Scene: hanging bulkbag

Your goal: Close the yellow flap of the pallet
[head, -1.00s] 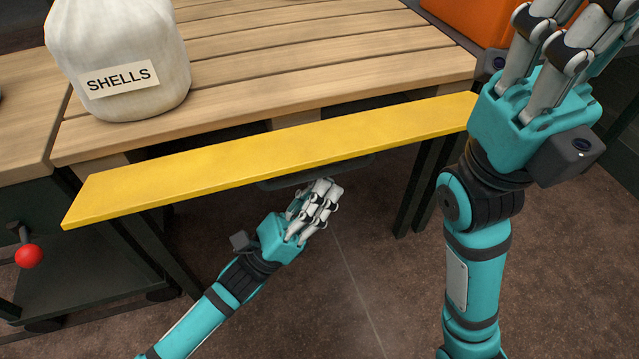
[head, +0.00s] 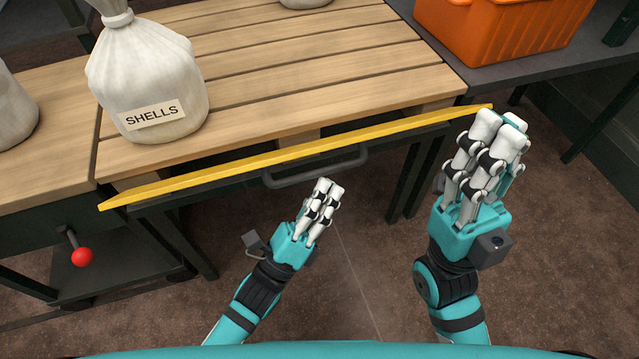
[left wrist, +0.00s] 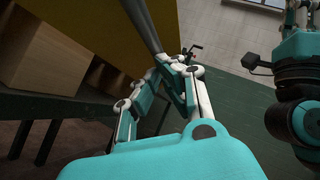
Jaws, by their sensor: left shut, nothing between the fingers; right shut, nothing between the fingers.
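The yellow flap (head: 300,156) runs along the front edge of the wooden pallet (head: 290,75). It shows as a thin, nearly edge-on strip, tilted up, with a gap to the pallet's front. In the left wrist view the flap (left wrist: 110,22) fills the upper left. My left gripper (head: 329,186) is shut and empty, below and in front of the flap's middle, near a dark handle. It also shows in the left wrist view (left wrist: 172,68). My right gripper (head: 500,122) is shut and empty, at the flap's right end; whether it touches the flap I cannot tell.
A white sack labelled SHELLS (head: 150,85) stands on the pallet's left. The dark handle (head: 315,170) sticks out under the flap. A red knob (head: 82,257) is at lower left. An orange crate (head: 500,35) stands on the table at right. The brown floor in front is clear.

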